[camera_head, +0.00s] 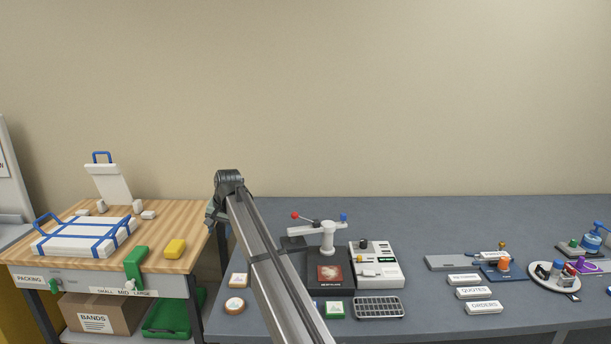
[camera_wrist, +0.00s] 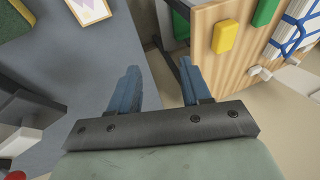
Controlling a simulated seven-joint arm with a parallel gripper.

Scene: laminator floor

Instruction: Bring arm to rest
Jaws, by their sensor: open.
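My arm reaches forward from the bottom of the head view, over the left part of the grey table (camera_head: 420,215). My gripper (camera_wrist: 158,85) shows in the wrist view with its two blue fingers apart and nothing between them. It hangs above the gap between the grey table and the wooden packing bench (camera_head: 190,237). In the head view the gripper is mostly hidden behind the arm's end.
On the bench are a strapped white package (camera_head: 85,237), a yellow block (camera_head: 175,249) and a green piece (camera_head: 136,265). A press with a red-knobbed lever (camera_head: 326,238) and a white console (camera_head: 376,264) stand right of my arm. The table's far middle is clear.

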